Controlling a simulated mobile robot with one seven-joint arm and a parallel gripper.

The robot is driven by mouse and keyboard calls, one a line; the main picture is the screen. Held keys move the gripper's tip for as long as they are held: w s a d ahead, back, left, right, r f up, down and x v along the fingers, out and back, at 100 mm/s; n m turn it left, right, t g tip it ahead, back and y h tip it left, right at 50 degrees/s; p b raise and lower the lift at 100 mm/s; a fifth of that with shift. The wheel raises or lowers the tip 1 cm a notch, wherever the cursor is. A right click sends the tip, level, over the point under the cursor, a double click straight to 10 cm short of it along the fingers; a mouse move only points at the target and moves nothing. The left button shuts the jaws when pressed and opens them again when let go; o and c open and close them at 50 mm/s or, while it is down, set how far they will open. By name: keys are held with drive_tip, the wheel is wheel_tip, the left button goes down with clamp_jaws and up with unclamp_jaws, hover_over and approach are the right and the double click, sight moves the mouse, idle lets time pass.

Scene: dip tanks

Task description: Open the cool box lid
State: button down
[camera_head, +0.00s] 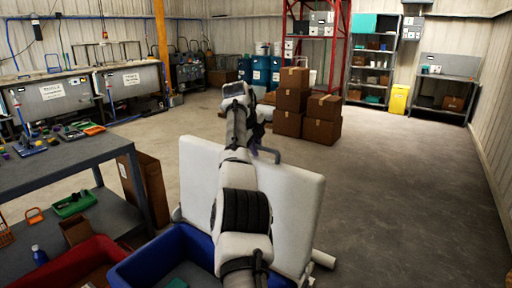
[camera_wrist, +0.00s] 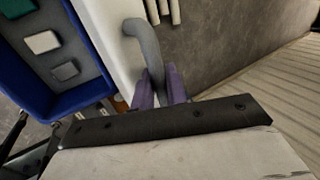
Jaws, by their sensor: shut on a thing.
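The blue cool box (camera_head: 141,262) stands at the bottom of the head view, partly hidden by my arm. Its white lid (camera_head: 292,205) stands raised, close to upright, along the box's far side. In the wrist view the box (camera_wrist: 82,96) is open at the left, with a few small blocks inside, and the lid (camera_wrist: 103,28) shows as a pale strip beside it. A grey bent handle (camera_wrist: 150,50) stands out from the lid. My gripper (camera_wrist: 160,88) has its purple fingers shut on this handle. In the head view the lid's top and my arm mostly hide the gripper.
A dark workbench (camera_head: 62,168) with tools stands on the left. A red bin (camera_head: 62,268) sits beside the cool box. Stacked cardboard boxes (camera_head: 305,115) stand beyond the lid. The concrete floor on the right is clear.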

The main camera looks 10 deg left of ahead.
drive_tip(key=c, duration=1.8)
unclamp_jaws()
drive_tip(key=v, duration=1.3)
drive_tip(key=shift+s+r, duration=0.25)
drive_tip(key=shift+r, duration=0.1)
